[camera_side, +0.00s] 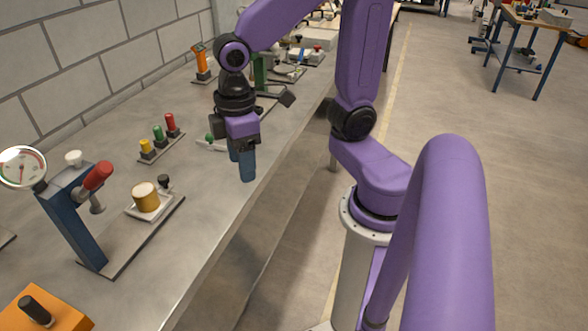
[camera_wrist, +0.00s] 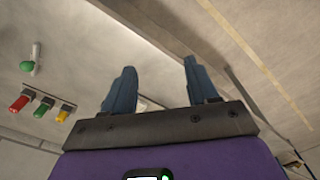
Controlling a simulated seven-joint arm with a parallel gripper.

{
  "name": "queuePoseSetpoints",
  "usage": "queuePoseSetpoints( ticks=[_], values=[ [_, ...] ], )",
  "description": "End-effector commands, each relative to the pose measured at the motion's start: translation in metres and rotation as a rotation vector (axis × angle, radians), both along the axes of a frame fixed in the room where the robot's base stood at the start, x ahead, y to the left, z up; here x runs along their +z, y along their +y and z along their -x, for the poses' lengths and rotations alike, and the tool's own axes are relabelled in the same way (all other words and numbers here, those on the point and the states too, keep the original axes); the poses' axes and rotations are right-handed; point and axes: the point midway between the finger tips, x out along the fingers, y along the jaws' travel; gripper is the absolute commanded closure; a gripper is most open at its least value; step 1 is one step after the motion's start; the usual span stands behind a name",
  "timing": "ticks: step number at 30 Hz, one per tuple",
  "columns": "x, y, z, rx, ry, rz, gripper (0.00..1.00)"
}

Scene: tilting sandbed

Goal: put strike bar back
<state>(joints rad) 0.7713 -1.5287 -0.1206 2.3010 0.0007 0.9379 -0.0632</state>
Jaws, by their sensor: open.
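My gripper (camera_side: 241,167) hangs over the front edge of the grey bench, fingers pointing down. In the wrist view my gripper (camera_wrist: 158,78) has its two blue fingers apart with nothing between the tips. No part is clearly recognisable as the strike bar. A small pale piece with a green knob (camera_side: 210,138) is on the bench just behind and left of my gripper, partly hidden by it. It also shows at the upper left of the wrist view, where the green knob (camera_wrist: 27,66) sits by a thin white rod (camera_wrist: 36,50).
Yellow, green and red handles (camera_side: 158,134) stand on a strip left of my gripper. A blue press (camera_side: 75,215) with a gauge and red handle, a yellow cylinder (camera_side: 146,198) on a plate, and an orange box (camera_side: 45,312) are nearer. Bare bench lies between.

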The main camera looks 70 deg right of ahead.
Motion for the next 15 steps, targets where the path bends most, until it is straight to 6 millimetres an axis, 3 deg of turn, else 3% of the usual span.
queuePoseSetpoints(
  ticks=[1, 6, 10, 15],
  values=[
    [-0.001, 0.0, 0.017, 0.046, -0.001, -0.001, 0.41],
    [-0.005, -0.004, 0.065, 0.173, -0.002, -0.005, 0.41],
    [-0.008, -0.009, 0.088, 0.24, -0.003, -0.007, 0.41],
    [-0.01, -0.013, 0.1, 0.276, -0.002, -0.007, 0.41]
  ],
)
